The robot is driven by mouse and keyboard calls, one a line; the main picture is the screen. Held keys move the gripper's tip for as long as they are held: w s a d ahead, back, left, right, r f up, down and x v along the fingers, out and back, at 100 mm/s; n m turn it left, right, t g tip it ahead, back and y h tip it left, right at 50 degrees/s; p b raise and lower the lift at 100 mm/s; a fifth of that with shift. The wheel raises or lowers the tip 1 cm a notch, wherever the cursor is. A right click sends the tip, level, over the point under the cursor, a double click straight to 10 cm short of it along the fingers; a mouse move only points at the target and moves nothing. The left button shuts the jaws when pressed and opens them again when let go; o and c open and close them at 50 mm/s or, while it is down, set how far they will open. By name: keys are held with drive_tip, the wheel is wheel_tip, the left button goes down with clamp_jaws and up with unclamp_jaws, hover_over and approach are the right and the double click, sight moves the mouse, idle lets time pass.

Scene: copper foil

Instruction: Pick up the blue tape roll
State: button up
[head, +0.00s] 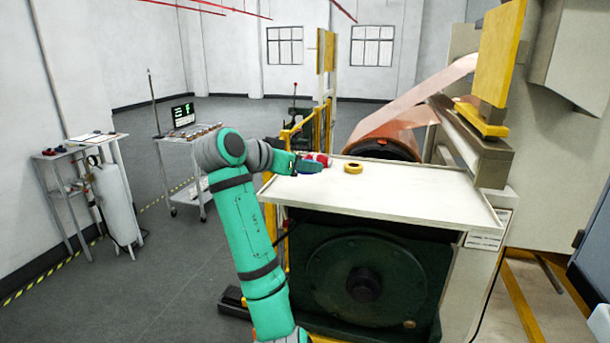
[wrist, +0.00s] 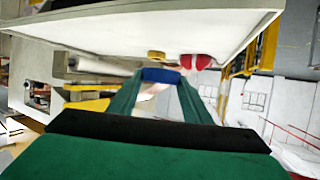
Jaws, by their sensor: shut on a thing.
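The blue tape roll (wrist: 161,75) is between the fingertips of my gripper (wrist: 160,82) in the wrist view, with a green finger on either side. My gripper is shut on it. In the head view my gripper (head: 294,166) is over the left part of the white tabletop, and the blue roll (head: 310,167) shows at its tip. The wrist view is turned over, with the tabletop (wrist: 110,32) along the top. I cannot tell exactly how high the roll is above the surface.
A yellow tape roll (head: 353,168) lies on the white tabletop (head: 410,184), right of my gripper. Red objects (head: 320,158) sit just behind the blue roll. The tabletop's right side is clear. A copper foil roll (head: 385,145) and machine frame stand behind it.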

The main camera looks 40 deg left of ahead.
drive_tip(key=s+d+r, duration=0.5)
drive_tip(key=s+d, duration=0.1)
drive_tip(key=s, duration=0.2)
drive_tip(key=shift+s+r, duration=0.15)
drive_tip(key=shift+r, duration=0.15)
